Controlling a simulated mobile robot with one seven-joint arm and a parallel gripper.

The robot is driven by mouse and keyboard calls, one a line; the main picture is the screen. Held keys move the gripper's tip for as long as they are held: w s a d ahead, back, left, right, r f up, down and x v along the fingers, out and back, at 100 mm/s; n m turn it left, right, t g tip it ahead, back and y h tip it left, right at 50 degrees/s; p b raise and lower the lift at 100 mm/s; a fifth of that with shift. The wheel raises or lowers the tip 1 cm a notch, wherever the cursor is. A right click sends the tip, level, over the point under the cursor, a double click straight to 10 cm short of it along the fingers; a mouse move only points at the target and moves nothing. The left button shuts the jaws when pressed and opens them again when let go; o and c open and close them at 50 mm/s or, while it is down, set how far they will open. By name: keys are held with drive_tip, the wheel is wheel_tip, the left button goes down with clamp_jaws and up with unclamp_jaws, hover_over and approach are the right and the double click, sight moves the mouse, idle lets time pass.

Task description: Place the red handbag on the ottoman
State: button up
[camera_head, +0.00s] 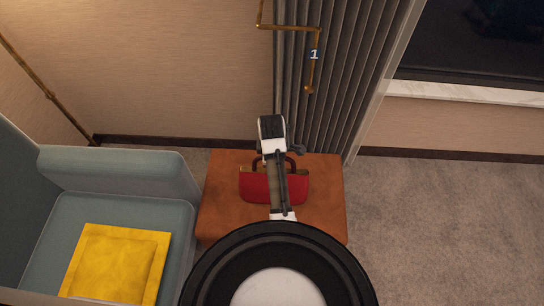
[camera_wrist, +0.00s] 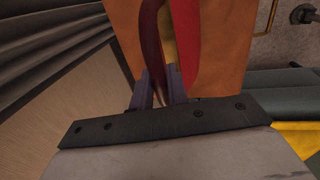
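The red handbag (camera_head: 258,188) is over the orange-brown ottoman (camera_head: 223,217) in the head view, with its handle toward the wall. I cannot tell whether its base touches the ottoman. My arm hides the bag's middle. In the wrist view the dark red handle (camera_wrist: 152,35) runs between the two fingers of my gripper (camera_wrist: 160,88), which are close together on it. The bag's red side (camera_wrist: 188,45) and gold trim show beside the handle. The ottoman (camera_wrist: 225,35) fills the background behind them.
A grey-blue armchair (camera_head: 165,175) with a yellow cushion (camera_head: 115,262) stands directly left of the ottoman. A grey curtain (camera_head: 330,90) and a wall lamp (camera_head: 312,60) are behind it. Open carpet (camera_head: 450,220) lies to the right.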

drive_tip(key=o, duration=0.4)
wheel_tip(320, 180, up, 12)
drive_tip(key=s+p, duration=0.2)
drive_tip(key=p, duration=0.3)
drive_tip(key=shift+s, duration=0.15)
